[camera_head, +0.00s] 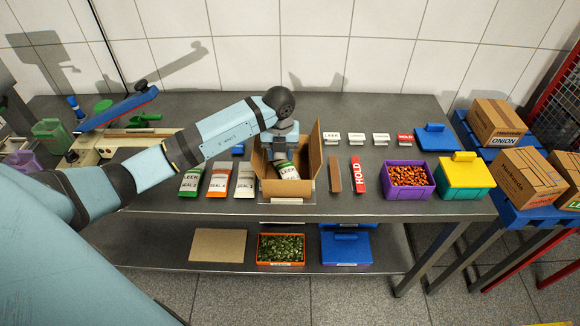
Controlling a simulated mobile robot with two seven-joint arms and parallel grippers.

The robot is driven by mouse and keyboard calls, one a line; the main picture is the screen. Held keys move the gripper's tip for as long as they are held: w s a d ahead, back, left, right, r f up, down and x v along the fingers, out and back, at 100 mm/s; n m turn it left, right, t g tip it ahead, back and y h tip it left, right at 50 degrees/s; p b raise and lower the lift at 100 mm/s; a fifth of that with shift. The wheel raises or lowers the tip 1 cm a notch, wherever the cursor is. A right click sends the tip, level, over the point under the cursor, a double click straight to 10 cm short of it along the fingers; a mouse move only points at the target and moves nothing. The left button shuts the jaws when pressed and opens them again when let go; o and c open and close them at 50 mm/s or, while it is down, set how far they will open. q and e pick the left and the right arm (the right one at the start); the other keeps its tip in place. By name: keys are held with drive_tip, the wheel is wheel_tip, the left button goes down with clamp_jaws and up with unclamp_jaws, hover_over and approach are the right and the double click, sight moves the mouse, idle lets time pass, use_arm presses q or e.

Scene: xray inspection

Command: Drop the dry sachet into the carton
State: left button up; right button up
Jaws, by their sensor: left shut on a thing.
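The open brown carton (290,187) stands on the grey bench, with its flaps raised. My left gripper (285,154) points down into the carton's opening. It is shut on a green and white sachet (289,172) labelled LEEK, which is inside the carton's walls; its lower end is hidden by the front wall. I cannot tell whether it touches the carton floor. To the left of the carton lie a green LEEK sachet (190,181), an orange and white sachet (218,180) and a pale sachet (244,181). My right gripper is not in view.
Right of the carton are a brown strip (333,174), a red HOLD strip (358,174), a purple bin (407,190) and a yellow-lidded teal bin (464,185). Small label cards stand behind. A sealing machine (100,145) is at the left. The lower shelf holds a leek tray (281,261).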

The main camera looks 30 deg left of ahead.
use_arm(q)
drive_tip(key=o, duration=1)
drive_tip(key=shift+c, duration=0.2)
drive_tip(key=shift+r, duration=0.1)
wheel_tip(320, 180, up, 14)
drive_tip(key=b, duration=0.1)
drive_tip(key=shift+f, duration=0.2)
